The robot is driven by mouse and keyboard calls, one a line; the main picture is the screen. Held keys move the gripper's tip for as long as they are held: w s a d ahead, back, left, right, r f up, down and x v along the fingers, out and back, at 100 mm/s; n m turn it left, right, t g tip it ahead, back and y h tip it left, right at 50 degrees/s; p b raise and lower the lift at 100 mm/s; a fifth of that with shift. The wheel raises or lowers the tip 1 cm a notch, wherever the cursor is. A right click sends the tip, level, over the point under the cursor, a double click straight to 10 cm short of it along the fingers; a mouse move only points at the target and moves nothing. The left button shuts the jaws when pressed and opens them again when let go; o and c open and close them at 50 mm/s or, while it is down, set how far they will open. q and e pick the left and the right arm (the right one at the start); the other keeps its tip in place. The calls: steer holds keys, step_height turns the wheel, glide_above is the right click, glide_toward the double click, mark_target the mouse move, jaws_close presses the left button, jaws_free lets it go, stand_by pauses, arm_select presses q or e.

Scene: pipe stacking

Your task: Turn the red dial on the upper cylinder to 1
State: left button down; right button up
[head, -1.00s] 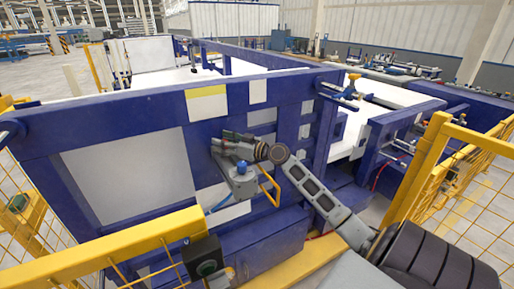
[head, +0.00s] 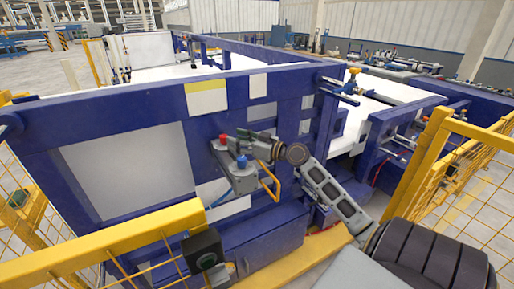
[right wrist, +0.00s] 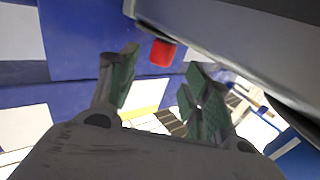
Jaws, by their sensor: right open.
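The red dial (head: 222,138) shows small at the left tip of my right gripper in the head view, above a grey box-like unit (head: 238,181) with a blue knob (head: 241,161). In the right wrist view the red dial (right wrist: 162,53) sticks out from a grey body (right wrist: 235,40) at the top. My right gripper (right wrist: 163,62) is open, with one green-padded finger on each side of the dial in that picture. I cannot tell whether either finger touches it. The number on the dial is not readable. My left gripper is not in view.
A blue frame (head: 130,105) with pale panels stands behind the unit. A bent yellow handle (head: 269,182) sits just right of it. Yellow guard rails (head: 130,243) run along the lower left, and another yellow fence (head: 428,160) stands at the right.

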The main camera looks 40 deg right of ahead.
steer(key=b+v, duration=0.2)
steer(key=v, duration=0.5)
steer(key=shift+s, duration=0.2)
stand_by(0.4)
